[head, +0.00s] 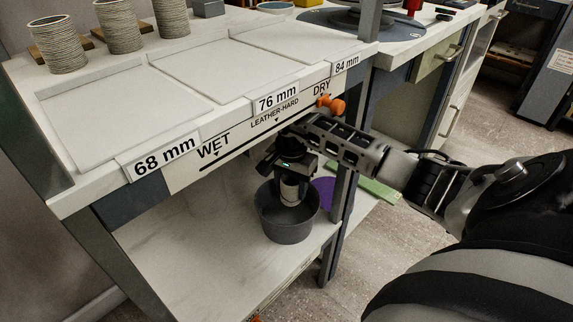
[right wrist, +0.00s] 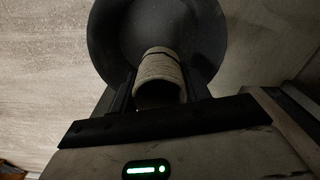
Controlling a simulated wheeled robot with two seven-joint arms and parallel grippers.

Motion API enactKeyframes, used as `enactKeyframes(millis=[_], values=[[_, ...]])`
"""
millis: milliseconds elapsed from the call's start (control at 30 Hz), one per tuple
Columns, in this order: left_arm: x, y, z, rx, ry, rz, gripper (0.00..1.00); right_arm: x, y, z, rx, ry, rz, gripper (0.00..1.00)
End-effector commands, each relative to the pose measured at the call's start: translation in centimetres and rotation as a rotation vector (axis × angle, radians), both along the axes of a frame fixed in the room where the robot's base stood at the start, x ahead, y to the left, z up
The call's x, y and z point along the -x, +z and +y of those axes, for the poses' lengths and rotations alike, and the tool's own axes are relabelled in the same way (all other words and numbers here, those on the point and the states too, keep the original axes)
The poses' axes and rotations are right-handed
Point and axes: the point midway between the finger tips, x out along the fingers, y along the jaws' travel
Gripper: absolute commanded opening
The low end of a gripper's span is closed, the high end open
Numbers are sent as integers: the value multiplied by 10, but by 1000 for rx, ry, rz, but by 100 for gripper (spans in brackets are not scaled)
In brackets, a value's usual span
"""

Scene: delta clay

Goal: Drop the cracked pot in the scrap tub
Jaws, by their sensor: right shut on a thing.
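A small pale ribbed clay pot (head: 290,190) with a dark line near one end is between the fingers of my right gripper (head: 290,176), which is shut on it. In the right wrist view the pot (right wrist: 160,72) shows between the two dark fingers (right wrist: 160,98). The dark grey scrap tub (head: 286,232) stands on the lower shelf, and the pot is at its mouth, over or partly inside it. The tub (right wrist: 205,40) also shows behind the pot in the right wrist view. Whether the pot touches the tub floor cannot be told. My left gripper is not in view.
The lower shelf (head: 180,245) is clear left of the tub. A purple disc (head: 324,191) and a green item (head: 378,194) lie right of it. The upper bench edge (head: 200,150), with size labels, overhangs close to my right arm. Several ribbed pots (head: 58,45) stand at the back left.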

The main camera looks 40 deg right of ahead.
Motion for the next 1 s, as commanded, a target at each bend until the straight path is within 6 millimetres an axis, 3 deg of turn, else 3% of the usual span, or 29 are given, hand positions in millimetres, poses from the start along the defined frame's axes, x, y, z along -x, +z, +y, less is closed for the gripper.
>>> enactKeyframes(millis=[300, 333, 400, 733, 1000], values=[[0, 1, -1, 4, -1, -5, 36, 0, -2, 0, 1, -1, 0, 23], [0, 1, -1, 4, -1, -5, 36, 0, -2, 0, 1, -1, 0, 55], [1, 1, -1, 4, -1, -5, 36, 0, -2, 0, 1, -1, 0, 72], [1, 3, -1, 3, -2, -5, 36, 0, 3, -1, 2, -1, -2, 72], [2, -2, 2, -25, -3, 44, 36, -1, 46, -1, 3, 0, -3, 72]])
